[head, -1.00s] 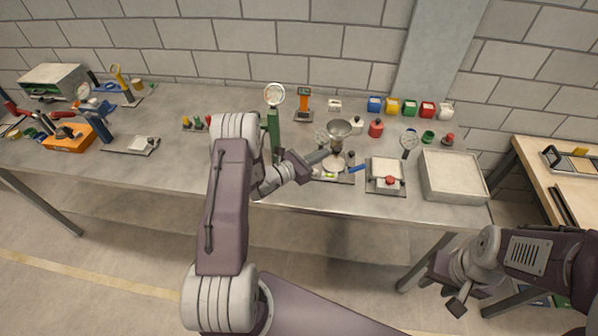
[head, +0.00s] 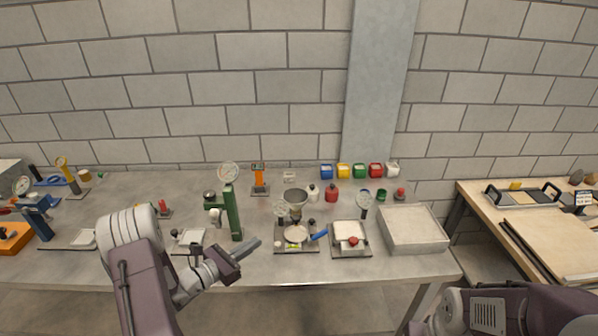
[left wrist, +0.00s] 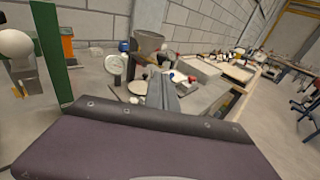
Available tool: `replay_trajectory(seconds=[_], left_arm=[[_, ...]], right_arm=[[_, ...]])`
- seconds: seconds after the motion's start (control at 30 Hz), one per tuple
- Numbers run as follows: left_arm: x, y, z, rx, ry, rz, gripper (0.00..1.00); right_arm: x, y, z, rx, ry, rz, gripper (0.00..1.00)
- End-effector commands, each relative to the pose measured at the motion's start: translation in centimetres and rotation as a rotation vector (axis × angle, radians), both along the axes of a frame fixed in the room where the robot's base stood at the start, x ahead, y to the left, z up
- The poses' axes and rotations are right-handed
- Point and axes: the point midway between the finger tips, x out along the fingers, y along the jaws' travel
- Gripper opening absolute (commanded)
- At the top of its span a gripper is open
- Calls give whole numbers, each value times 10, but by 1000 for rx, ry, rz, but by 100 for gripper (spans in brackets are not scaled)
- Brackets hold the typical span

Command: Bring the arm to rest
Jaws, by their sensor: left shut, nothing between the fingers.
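My left gripper (head: 246,249) is shut and empty, in front of the green press (head: 233,212) with the round dial and left of the funnel stand (head: 297,232). In the left wrist view the closed fingers (left wrist: 163,92) point toward the funnel stand (left wrist: 148,48), apart from it as far as I can see. The green press (left wrist: 48,50) stands close at the left of that view. My right arm shows at the bottom right of the head view, but its gripper is out of the picture.
The grey workbench (head: 300,268) carries a white square tray (head: 414,230), a small white pan unit with a red knob (head: 350,240), and a row of coloured bins (head: 343,171). A wooden table (head: 535,240) stands at the right. The air in front of the bench is clear.

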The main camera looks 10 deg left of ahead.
Motion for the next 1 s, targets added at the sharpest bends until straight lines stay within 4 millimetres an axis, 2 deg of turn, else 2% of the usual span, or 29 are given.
replay_trajectory(seconds=[0.07,0.13,0.17,0.23,0.27,0.3,0.33,0.37,0.4,0.47,0.5,0.53,0.57,0.6,0.63,0.7,0.8,0.9,1.0], left_arm=[[4,-15,2,7,-9,-37,0],[14,-45,24,48,-61,-117,0],[17,-63,38,71,-92,-161,0],[7,-117,67,123,-154,-320,0],[-5,-143,75,154,-170,-411,0],[-26,-175,80,207,-181,-537,0],[-46,-197,80,254,-185,-635,0],[-67,-215,78,309,-190,-737,0],[-99,-236,72,396,-195,-877,0],[-150,-251,55,562,-204,-1096,0],[-184,-251,38,702,-217,-1248,0],[-207,-243,25,820,-233,-1357,0],[-224,-231,12,940,-250,-1455,0],[-239,-210,-3,1101,-277,-1568,0],[-244,-193,-12,1217,-301,-1640,0],[-245,-154,-27,1463,-356,-1765,0],[-232,-111,-39,1707,-418,-1876,0],[-215,-91,-43,1857,-481,-1923,0],[-202,-88,-42,1924,-509,-1904,0]], right_arm=[[0,0,-2,0,0,0,36],[0,0,-6,0,0,0,36],[0,0,-8,0,0,0,36],[0,0,-11,0,0,0,36],[0,0,-13,0,0,0,36],[0,0,-15,0,0,0,36],[0,0,-16,0,0,0,36],[0,0,-17,0,0,0,36],[0,0,-19,0,0,0,36],[0,0,-22,0,0,0,36],[0,0,-24,0,0,0,36],[0,0,-25,0,0,0,36],[0,0,-26,0,0,0,36],[0,0,-26,0,0,0,36],[0,0,-27,0,0,0,36],[0,0,-27,0,0,0,36],[0,0,-26,0,0,0,36],[0,0,-26,0,0,0,36],[0,0,-26,0,0,0,36]])
